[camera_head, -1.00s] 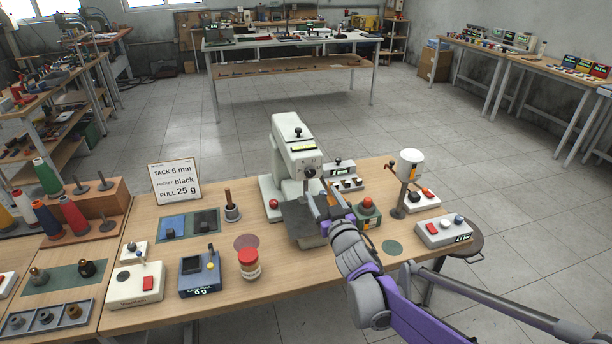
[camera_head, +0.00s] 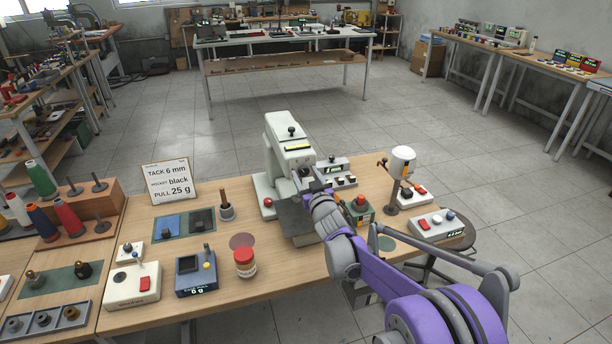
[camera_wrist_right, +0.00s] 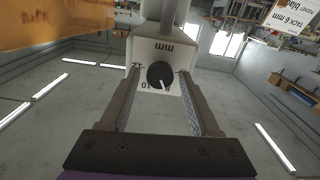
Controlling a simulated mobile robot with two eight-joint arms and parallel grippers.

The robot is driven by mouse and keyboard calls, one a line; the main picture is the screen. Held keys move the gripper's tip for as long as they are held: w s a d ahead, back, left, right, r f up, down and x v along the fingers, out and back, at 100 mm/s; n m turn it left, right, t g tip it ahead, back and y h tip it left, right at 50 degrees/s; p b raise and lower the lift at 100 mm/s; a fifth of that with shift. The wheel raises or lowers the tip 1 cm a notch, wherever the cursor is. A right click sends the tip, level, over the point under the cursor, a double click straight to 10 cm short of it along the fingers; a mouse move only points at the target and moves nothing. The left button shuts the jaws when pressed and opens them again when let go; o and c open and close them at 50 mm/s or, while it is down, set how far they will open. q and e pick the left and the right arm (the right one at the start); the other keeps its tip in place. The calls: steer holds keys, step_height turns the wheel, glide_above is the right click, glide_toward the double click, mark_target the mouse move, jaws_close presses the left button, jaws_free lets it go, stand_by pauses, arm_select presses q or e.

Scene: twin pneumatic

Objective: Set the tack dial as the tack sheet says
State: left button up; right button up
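The tack sheet (camera_head: 168,181) stands at the left back of the bench and reads "TACK 6 mm, POCKET black, PULL 25 g". Part of it shows upside down in the right wrist view (camera_wrist_right: 293,17). The tack dial (camera_wrist_right: 159,76) is a black knob with a white pointer on a white plate marked "mm", on the pale machine (camera_head: 287,158). The left gripper is out of view.
A button box with a red button (camera_head: 361,202) and a white-topped stand (camera_head: 402,160) are right of the arm. A red-capped jar (camera_head: 245,263), a gauge box (camera_head: 195,272) and a switch box (camera_head: 131,286) stand at the front left.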

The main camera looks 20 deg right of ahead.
jaws_close()
steer(key=shift+n, duration=0.4)
steer(key=n, duration=0.2)
steer(key=shift+n, duration=0.3)
steer(key=n, duration=0.2)
steer(key=shift+n, duration=0.4)
steer(key=n+p, duration=0.1)
steer(key=n, duration=0.4)
steer(key=shift+n+p, duration=0.4)
steer(key=shift+o, duration=1.2)
jaws_free()
